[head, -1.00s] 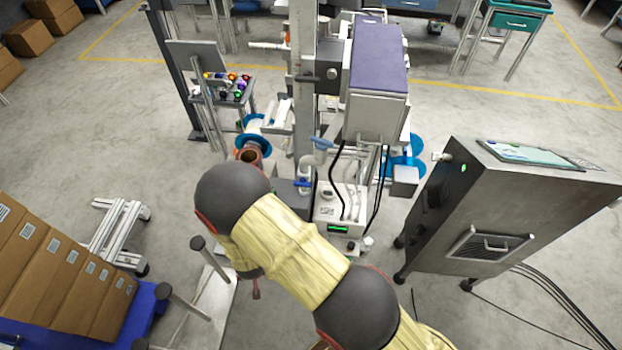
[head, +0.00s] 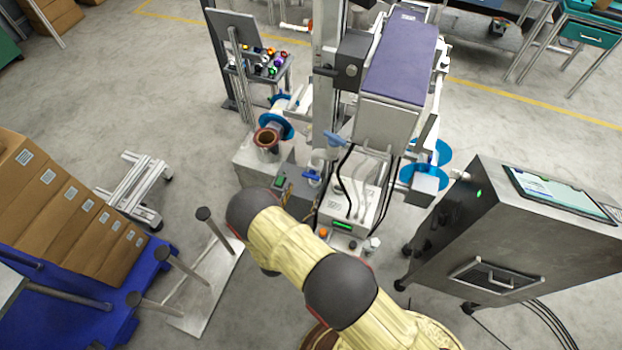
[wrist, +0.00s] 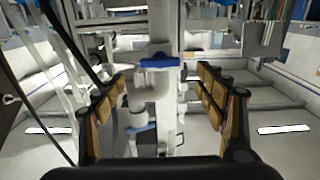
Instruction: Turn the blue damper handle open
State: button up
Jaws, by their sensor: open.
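A blue handle (wrist: 160,62) sits crosswise on a white vertical pipe (wrist: 160,100) in the wrist view, ahead of and between my fingers. My gripper (wrist: 165,82) is open and empty, with tan-padded fingers on either side of the pipe's line of sight, not visibly touching it. In the head view, a blue handle (head: 312,178) shows on white pipework, and another blue lever (head: 336,138) shows slightly higher and to the right. I cannot tell for sure which matches the wrist view. My gripper is hidden in the head view.
A grey cabinet (head: 510,235) with a screen stands at right. Boxes (head: 60,200) on a blue pallet stand at left. Black cables hang near the pipe.

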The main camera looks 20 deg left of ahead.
aim_at(310, 178)
jog(key=w, duration=0.7)
jog(key=shift+d, duration=0.3)
jog(key=shift+c, duration=0.6)
jog(key=c, duration=1)
